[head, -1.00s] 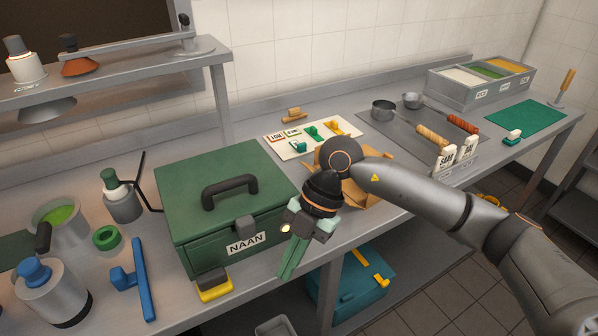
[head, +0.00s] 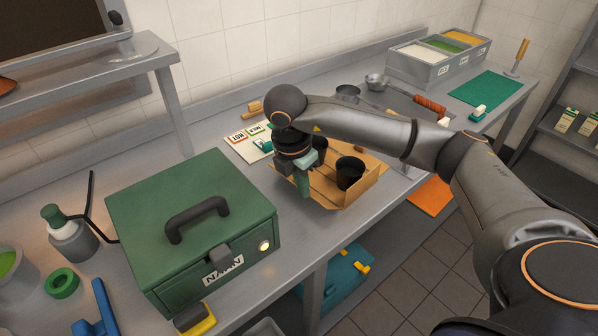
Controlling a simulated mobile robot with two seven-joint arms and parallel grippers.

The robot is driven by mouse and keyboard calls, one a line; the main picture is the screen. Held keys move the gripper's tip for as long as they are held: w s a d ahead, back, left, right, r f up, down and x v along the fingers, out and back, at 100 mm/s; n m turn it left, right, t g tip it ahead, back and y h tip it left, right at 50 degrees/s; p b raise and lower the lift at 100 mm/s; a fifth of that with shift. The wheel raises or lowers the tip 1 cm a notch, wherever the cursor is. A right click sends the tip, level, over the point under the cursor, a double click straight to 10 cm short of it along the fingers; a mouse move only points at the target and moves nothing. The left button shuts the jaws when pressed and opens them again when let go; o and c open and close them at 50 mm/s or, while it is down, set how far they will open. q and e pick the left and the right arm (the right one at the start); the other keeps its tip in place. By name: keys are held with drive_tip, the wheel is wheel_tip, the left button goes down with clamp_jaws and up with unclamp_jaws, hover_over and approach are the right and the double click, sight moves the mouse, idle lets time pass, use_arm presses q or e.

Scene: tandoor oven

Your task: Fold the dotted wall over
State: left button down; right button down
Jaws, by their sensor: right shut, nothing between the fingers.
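An open cardboard carton (head: 363,188) sits near the counter's front edge, with black cups (head: 350,172) inside. No dots can be made out on its walls at this size, so I cannot tell which wall is the dotted one. My right gripper (head: 304,188) is shut and empty, fingers pointing down, at the carton's left side. I cannot tell whether it touches the carton. My right arm hides part of the carton's back. My left gripper is not in view.
A green NAAN box (head: 190,215) with a black handle stands left of the carton. A card with labels (head: 240,137) lies behind. Pans and a topping container (head: 440,62) are further back right. A teal case (head: 345,275) is below the counter.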

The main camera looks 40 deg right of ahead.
drive_tip(key=shift+d+f, duration=0.15)
drive_tip(key=shift+f, duration=0.7)
drive_tip(key=shift+d+f, duration=0.15)
drive_tip(key=shift+f, duration=0.65)
